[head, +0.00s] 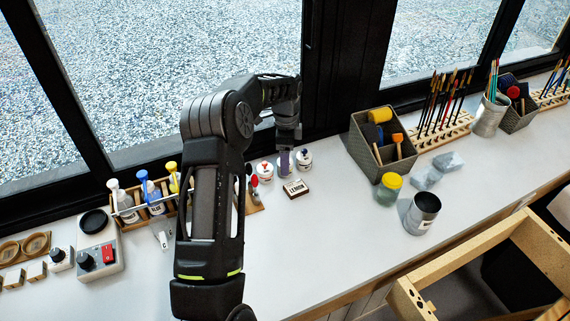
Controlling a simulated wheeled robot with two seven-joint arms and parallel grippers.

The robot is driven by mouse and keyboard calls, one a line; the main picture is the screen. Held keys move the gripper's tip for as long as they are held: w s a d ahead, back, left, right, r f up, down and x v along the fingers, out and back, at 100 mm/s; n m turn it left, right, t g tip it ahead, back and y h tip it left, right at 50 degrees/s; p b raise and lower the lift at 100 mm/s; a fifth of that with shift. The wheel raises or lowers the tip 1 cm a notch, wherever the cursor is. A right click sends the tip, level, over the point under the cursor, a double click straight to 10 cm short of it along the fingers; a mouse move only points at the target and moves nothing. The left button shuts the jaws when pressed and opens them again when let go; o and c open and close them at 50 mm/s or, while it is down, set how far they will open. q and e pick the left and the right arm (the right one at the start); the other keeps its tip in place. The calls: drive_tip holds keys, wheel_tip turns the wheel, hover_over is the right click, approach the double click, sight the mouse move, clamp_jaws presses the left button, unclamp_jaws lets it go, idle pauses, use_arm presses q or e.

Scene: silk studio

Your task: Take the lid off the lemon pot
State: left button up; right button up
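A small card reading LEMON (296,188) stands on the white counter, below my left gripper in the picture. My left gripper (285,152) points down between two small white pots, one with a red mark (264,173) and one with a dark mark (304,161). Something greyish-purple shows at its fingertips, just behind the card; I cannot tell whether it is a finger or a held thing. Any pot directly behind the card is hidden. A separate jar with a yellow lid (392,181) stands further right, its lid on. My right gripper is not in view.
A rack of dropper bottles (128,216) stands left of my arm. The front middle counter is clear.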

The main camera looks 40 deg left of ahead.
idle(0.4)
use_arm(q)
drive_tip(key=c, duration=1.4)
drive_tip(key=shift+r+p, duration=0.4)
drive_tip(key=shift+r, duration=0.25)
wheel_tip(320, 180, up, 5)
drive_tip(key=p, duration=0.2)
drive_tip(key=shift+f+p, duration=0.2)
drive_tip(key=shift+p, duration=0.15)
drive_tip(key=shift+r+b, duration=0.35)
drive_tip(key=shift+r, duration=1.75)
